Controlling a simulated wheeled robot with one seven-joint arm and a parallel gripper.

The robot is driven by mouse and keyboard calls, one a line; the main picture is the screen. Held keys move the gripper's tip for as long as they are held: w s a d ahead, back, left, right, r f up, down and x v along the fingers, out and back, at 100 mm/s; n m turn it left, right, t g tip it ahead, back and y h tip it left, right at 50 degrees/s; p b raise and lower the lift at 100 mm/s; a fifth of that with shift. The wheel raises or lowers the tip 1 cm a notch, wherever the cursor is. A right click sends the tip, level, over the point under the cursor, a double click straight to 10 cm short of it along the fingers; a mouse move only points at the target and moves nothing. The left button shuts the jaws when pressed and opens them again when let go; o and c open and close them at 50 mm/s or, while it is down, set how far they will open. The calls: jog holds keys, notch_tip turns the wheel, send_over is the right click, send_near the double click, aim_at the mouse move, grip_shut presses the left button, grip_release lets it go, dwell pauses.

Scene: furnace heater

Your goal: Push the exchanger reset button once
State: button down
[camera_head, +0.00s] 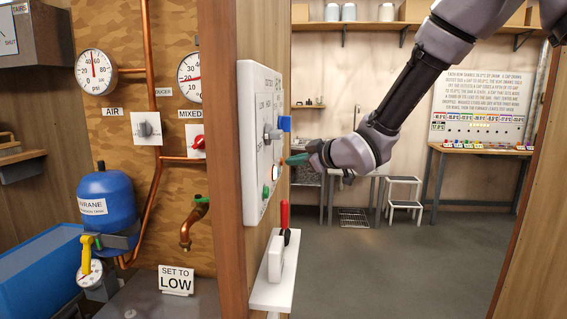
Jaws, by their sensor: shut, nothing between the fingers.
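A white control panel (256,120) is mounted on the wooden wall edge and is seen at a steep angle. It carries a grey lever-like knob (272,131), a blue part (285,123), a round pale part with a dark rim (276,173) and a small green button (266,193). The panel's lettering is too small and slanted to read, so I cannot tell which part is the exchanger reset button. My gripper (291,160) is shut and empty, pointing left at the panel, close to the round pale part. I cannot tell whether its tip touches anything.
To the left are gauges (96,72), copper pipes, a blue tank (106,207) and a "SET TO LOW" sign (176,281). Open floor (400,265) lies to the right.

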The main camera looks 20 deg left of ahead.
jog(key=shift+s+a, duration=0.15)
jog(key=shift+a, duration=0.3)
dwell(0.3)
jog(key=shift+d, duration=0.15)
jog(key=shift+w+d, duration=0.25)
jog(key=shift+d, duration=0.5)
jog(key=shift+w+d, duration=0.2)
jog(key=shift+d, duration=0.6)
jog(key=shift+w+d, duration=0.15)
jog(key=shift+d, duration=0.7)
jog(key=shift+w+d, duration=0.2)
jog(key=shift+d, duration=0.6)
jog(key=shift+w, duration=0.1)
